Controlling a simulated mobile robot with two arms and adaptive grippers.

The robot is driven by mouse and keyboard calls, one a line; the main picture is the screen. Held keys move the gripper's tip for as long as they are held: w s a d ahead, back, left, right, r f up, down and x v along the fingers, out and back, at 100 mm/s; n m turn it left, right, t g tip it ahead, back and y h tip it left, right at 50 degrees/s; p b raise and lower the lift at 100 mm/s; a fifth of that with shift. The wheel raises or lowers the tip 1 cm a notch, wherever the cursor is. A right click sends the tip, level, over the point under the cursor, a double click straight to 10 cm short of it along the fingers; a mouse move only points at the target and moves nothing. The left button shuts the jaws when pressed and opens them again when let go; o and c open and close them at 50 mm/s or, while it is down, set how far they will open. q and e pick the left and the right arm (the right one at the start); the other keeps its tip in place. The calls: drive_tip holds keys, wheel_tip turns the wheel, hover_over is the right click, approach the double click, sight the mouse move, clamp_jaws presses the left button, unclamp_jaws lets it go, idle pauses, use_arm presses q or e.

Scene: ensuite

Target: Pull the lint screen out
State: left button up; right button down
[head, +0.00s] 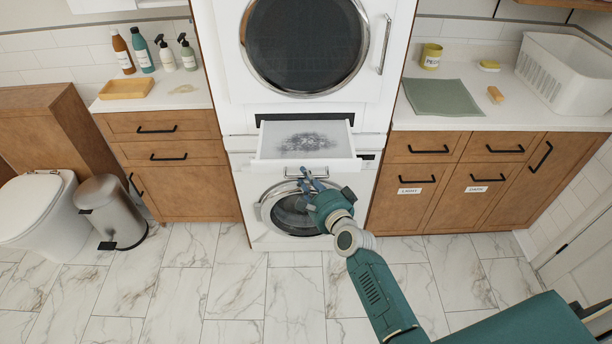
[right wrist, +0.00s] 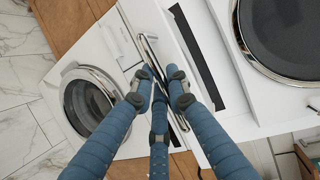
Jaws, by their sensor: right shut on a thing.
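The lint screen (head: 306,141) is a white drawer-like tray with grey lint on its mesh. In the head view it sticks out of the slot between the upper dryer and the lower washer. My right gripper (head: 309,182) is at the metal handle (head: 312,172) on the tray's front. In the right wrist view, the blue fingers of my right gripper (right wrist: 163,88) are closed around the handle (right wrist: 150,52), partly hiding it. My left gripper is not in view.
The dryer (head: 305,45) stands above, and the washer (head: 270,219) with its round door is below the tray. Wooden cabinets (head: 160,140) flank the machines on both sides. A steel bin (head: 112,208) stands at the left. The marble floor in front is clear.

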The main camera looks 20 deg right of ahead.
drive_tip(key=c, duration=1.8)
unclamp_jaws()
drive_tip(key=shift+o, duration=0.6)
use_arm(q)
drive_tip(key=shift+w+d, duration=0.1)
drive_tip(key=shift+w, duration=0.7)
use_arm(e)
drive_tip(key=v, duration=1.2)
drive_tip(key=shift+f, duration=0.2)
